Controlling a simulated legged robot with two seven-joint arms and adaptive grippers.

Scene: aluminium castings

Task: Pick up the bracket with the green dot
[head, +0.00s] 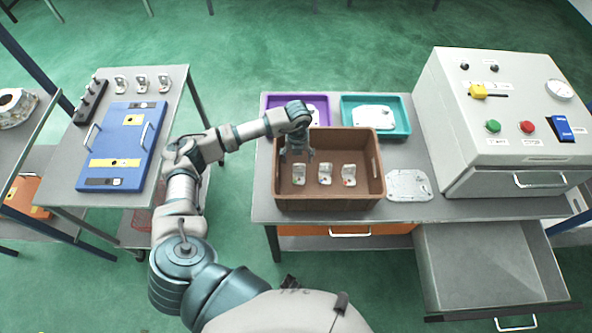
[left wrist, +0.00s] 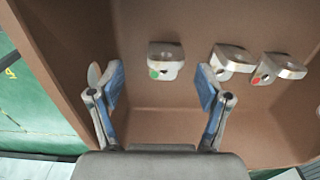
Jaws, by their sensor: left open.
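The bracket with the green dot (left wrist: 166,62) is a small silvery angled casting on the floor of the brown crate. In the head view it is the leftmost of three brackets (head: 299,175). My left gripper (head: 297,154) is over the left part of the crate. In the left wrist view its blue-padded fingers (left wrist: 160,85) are spread and empty, with the green-dot bracket beyond the gap between them. My right gripper does not show.
The brown crate (head: 330,202) has raised walls around the brackets. Behind it are a purple tray (head: 320,101) and a teal tray (head: 404,128). A flat plate casting (head: 409,185) lies to its right, beside a grey machine (head: 510,120). Three more brackets (head: 142,83) stand on the left table.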

